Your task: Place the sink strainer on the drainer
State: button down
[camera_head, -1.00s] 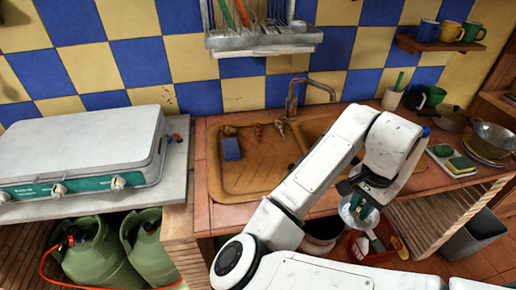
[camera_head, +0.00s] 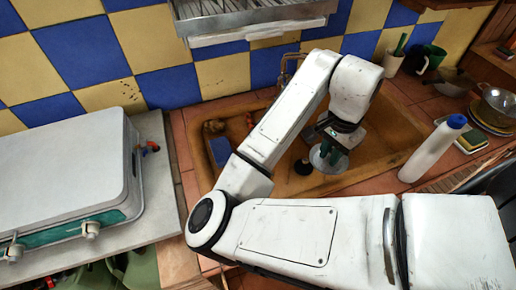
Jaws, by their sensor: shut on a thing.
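My gripper (camera_head: 336,158) is over the right part of the brown sink, pointing down. It is shut on a pale round thing, which looks like the sink strainer (camera_head: 322,162); the fingers hide part of it. I cannot tell how high it is above the sink floor. The drainer, the sink's left draining surface (camera_head: 237,128), lies left of my gripper and is largely covered by my arm. A small dark round thing (camera_head: 303,167) shows in the sink just left of the strainer.
A blue sponge (camera_head: 220,151) lies at the sink's left. A white bottle with a blue cap (camera_head: 428,152) stands at the right front. A wall dish rack (camera_head: 255,22) hangs behind. A white-lidded stove (camera_head: 65,170) fills the left. The faucet is mostly hidden behind my arm.

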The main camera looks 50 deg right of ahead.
jog(key=w+a+f, duration=0.1)
jog(key=w+f, duration=0.2)
jog(key=w, duration=0.1)
jog(key=w+a+f+p, duration=0.1)
jog(key=w+a+f, duration=0.1)
jog(key=w, duration=0.1)
jog(key=w+a+f+p, duration=0.1)
jog(key=w+a+f, duration=0.1)
jog(key=w+f, duration=0.1)
jog(key=shift+w+f, duration=0.3)
jog(key=shift+w, duration=0.5)
jog(key=shift+w+a+f, duration=0.15)
jog(key=shift+w+f, duration=0.1)
jog(key=shift+f, duration=0.1)
jog(key=shift+w+a+f+p, duration=0.1)
jog(key=shift+f+p, duration=0.2)
jog(key=shift+f, duration=1.4)
jog(key=shift+f, duration=0.2)
jog(key=c, duration=1)
grip_release()
jog(key=shift+r, duration=0.1)
notch_tip(320, 180, up, 12)
jog(key=b, duration=0.1)
jog(key=shift+r, duration=0.15)
